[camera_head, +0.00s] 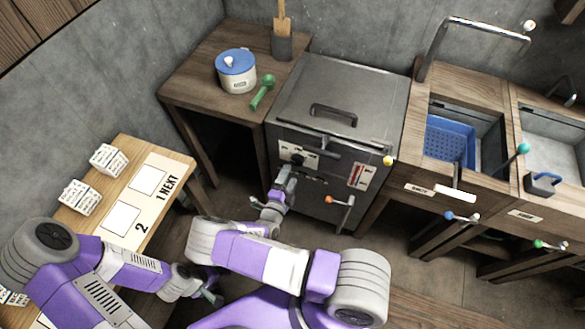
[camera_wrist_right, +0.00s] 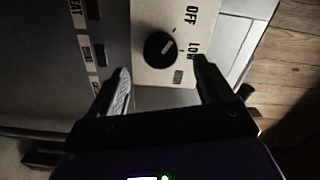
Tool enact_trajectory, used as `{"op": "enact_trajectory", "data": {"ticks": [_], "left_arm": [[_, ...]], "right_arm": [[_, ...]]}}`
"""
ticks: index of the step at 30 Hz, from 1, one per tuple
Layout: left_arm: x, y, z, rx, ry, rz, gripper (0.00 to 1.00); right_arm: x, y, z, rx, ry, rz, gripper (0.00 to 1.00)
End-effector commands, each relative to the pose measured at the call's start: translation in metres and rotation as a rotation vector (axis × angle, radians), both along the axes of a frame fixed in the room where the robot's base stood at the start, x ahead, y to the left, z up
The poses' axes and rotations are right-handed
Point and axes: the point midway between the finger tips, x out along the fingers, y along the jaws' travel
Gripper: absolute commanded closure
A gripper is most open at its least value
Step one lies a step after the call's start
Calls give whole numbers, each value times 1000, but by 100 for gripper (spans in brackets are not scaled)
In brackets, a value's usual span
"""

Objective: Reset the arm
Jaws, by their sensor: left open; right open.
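My right gripper (camera_head: 293,166) is in front of the grey metal machine, near its control panel. In the right wrist view the right gripper (camera_wrist_right: 163,80) is open and empty, with its two fingers apart. A black dial (camera_wrist_right: 158,48) with OFF and LOW markings lies beyond and between the fingertips; I cannot tell whether they touch it. My left gripper (camera_head: 212,296) is low beside the wooden side table, with nothing visible in it. Its fingers are small in the head view.
The grey machine (camera_head: 345,92) has a top handle and an orange-tipped lever (camera_head: 341,201). Sinks with a blue basket (camera_head: 450,140) are at right. White card blocks (camera_head: 108,160) sit on the side table.

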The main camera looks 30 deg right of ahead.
Motion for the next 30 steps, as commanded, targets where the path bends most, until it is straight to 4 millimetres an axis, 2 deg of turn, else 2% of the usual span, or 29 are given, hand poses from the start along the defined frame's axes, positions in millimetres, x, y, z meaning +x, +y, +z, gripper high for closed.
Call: {"op": "enact_trajectory", "data": {"ticks": [6, 23, 26, 29, 30], "left_arm": [[0, 0, 3, 0, 0, 0, 56], [0, 0, 3, 0, 0, 0, 56], [0, 0, 3, 0, 0, 0, 56], [0, 0, 3, 0, 0, 0, 56], [0, 0, 3, 0, 0, 0, 56]], "right_arm": [[-12, 14, 0, -1, 1, 0, 20], [-13, 12, -1, 6, 0, -7, 20], [-26, 0, -7, 64, -11, -83, 20], [-63, -24, -21, 214, -54, -281, 20], [-86, -34, -30, 298, -86, -398, 20]]}}
